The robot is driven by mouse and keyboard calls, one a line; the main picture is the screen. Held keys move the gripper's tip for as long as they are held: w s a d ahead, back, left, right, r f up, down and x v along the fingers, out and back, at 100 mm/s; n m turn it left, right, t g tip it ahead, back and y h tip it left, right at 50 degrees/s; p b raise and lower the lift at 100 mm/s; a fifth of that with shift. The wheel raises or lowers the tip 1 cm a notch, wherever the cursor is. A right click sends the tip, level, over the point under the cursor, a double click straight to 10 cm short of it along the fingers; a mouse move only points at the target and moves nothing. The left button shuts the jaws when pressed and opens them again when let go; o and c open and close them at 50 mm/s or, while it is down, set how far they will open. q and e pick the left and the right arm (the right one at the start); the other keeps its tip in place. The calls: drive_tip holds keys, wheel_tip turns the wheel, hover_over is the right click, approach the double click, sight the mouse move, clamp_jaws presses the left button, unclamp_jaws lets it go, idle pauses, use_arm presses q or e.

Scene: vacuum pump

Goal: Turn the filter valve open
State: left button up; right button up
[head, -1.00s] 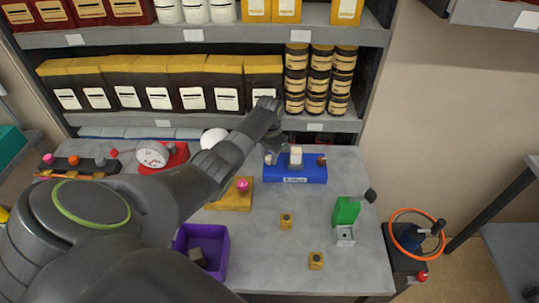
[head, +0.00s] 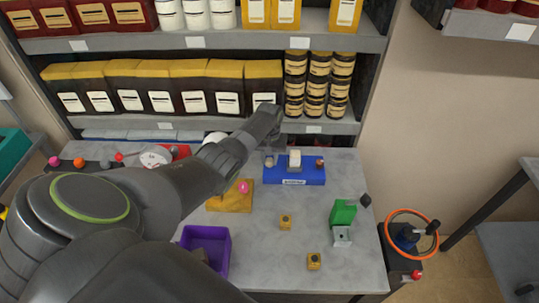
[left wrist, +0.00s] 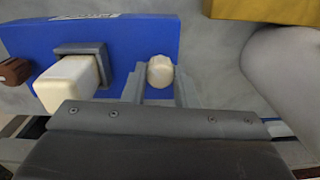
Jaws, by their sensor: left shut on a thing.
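A blue block (head: 310,178) with a white label sits at the back of the table. On it are a cream rectangular block (head: 294,160) in a grey collar, a small brown knob (head: 319,164) at the right and a rounded cream knob (left wrist: 160,70) at the other end. The label is too small to read surely. My left gripper (head: 268,160) reaches over the left end of the blue block. In the left wrist view its two fingers (left wrist: 159,84) stand on either side of the rounded cream knob, shut on it. My right gripper is not in view.
A yellow block with a pink knob (head: 243,187), a purple bin (head: 221,247), small yellow blocks (head: 285,222) and a green part (head: 342,213) lie nearer. A red-based gauge (head: 157,155) is partly behind my arm. Stocked shelves (head: 225,43) rise behind.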

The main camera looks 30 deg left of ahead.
sight(270, 160)
use_arm(q)
drive_tip(key=n+p, duration=0.1)
drive_tip(key=n, duration=0.4)
drive_tip(key=shift+r+n+p, duration=0.15)
drive_tip(key=shift+n+p, duration=0.15)
drive_tip(key=shift+p, duration=0.05)
drive_tip(key=n+p, duration=0.1)
drive_tip(key=n, duration=0.4)
drive_tip(key=shift+w, duration=0.1)
drive_tip(key=shift+n, duration=0.4)
drive_tip(key=o, duration=1)
drive_tip(key=shift+r+b, duration=0.3)
drive_tip(key=shift+r, duration=0.8)
wheel_tip(270, 160, up, 15)
drive_tip(key=shift+r+b, duration=0.1)
drive_tip(key=shift+b, duration=0.75)
